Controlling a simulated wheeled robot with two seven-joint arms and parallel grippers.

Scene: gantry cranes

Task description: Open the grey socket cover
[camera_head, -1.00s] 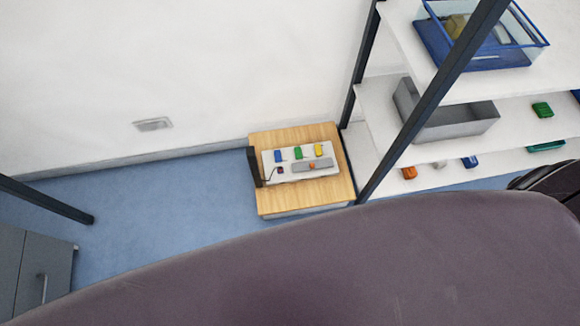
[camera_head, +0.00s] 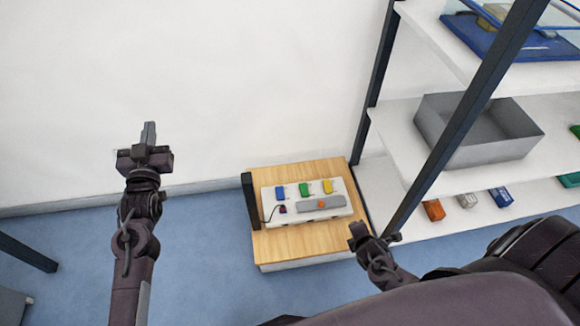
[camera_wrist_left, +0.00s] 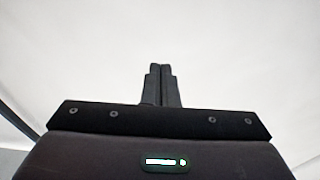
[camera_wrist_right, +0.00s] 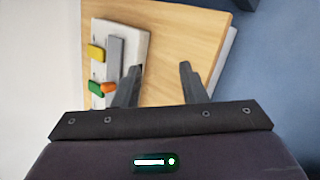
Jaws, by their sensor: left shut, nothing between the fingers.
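A white socket strip (camera_head: 274,206) lies on a wooden-topped box (camera_head: 310,243) by the wall. The right wrist view also shows the grey piece (camera_wrist_right: 115,62). My left gripper (camera_head: 149,126) is shut and empty, raised in front of the wall, left of the box; it also shows in the left wrist view (camera_wrist_left: 160,68). My right gripper (camera_head: 356,230) is by the box's right front edge; the right wrist view shows it open and empty (camera_wrist_right: 160,68).
Blue (camera_head: 280,192), green (camera_head: 304,189) and yellow (camera_head: 327,186) pieces sit along the strip's back. A dark upright block (camera_head: 250,201) stands at the box's left. A shelf rack with a dark post (camera_head: 450,125) and grey bin (camera_head: 460,153) is close on the right.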

